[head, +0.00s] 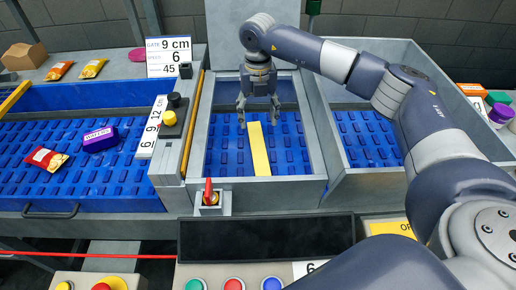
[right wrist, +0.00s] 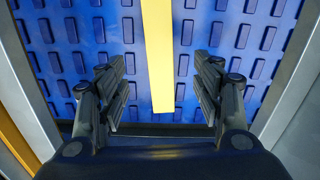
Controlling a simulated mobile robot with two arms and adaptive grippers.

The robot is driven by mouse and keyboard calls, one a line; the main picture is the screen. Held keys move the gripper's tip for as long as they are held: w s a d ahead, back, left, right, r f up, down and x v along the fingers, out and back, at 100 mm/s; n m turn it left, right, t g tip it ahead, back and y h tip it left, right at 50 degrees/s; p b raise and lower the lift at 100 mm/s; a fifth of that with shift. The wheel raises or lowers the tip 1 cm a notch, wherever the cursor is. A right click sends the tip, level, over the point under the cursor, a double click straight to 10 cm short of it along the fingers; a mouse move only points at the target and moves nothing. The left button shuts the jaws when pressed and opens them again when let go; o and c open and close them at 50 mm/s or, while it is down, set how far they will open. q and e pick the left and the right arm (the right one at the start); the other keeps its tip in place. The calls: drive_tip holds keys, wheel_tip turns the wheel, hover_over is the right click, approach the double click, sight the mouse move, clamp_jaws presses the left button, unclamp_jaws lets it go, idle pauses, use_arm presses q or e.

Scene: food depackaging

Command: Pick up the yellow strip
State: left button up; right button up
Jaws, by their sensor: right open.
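A flat yellow strip (head: 259,149) lies on the blue studded floor of the middle bin (head: 262,183), running from front to back. My right gripper (head: 259,118) is above the bin, at the strip's far end in the head view. In the right wrist view the strip (right wrist: 158,55) shows between the two open fingers of the right gripper (right wrist: 160,90), with a gap on both sides. The right gripper is empty. The strip's end shows between the fingers. My left gripper is not in view.
Grey metal walls enclose the middle bin; another blue-floored bin (head: 368,138) is at the right. On the left belt lie a purple box (head: 100,139) and a red packet (head: 46,158). A red-handled switch (head: 209,194) stands at the bin's front wall.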

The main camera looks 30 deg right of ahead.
sight(258, 144)
wheel_tip(258, 144, down, 4)
drive_tip(key=shift+p, duration=0.35)
drive_tip(key=shift+s+f, duration=0.1)
drive_tip(key=shift+f, duration=0.5)
wheel_tip(258, 144, down, 5)
drive_tip(key=shift+f+p, duration=0.1)
drive_tip(key=shift+p, duration=0.65)
drive_tip(key=shift+c, duration=0.6)
drive_tip(key=c, duration=1.1)
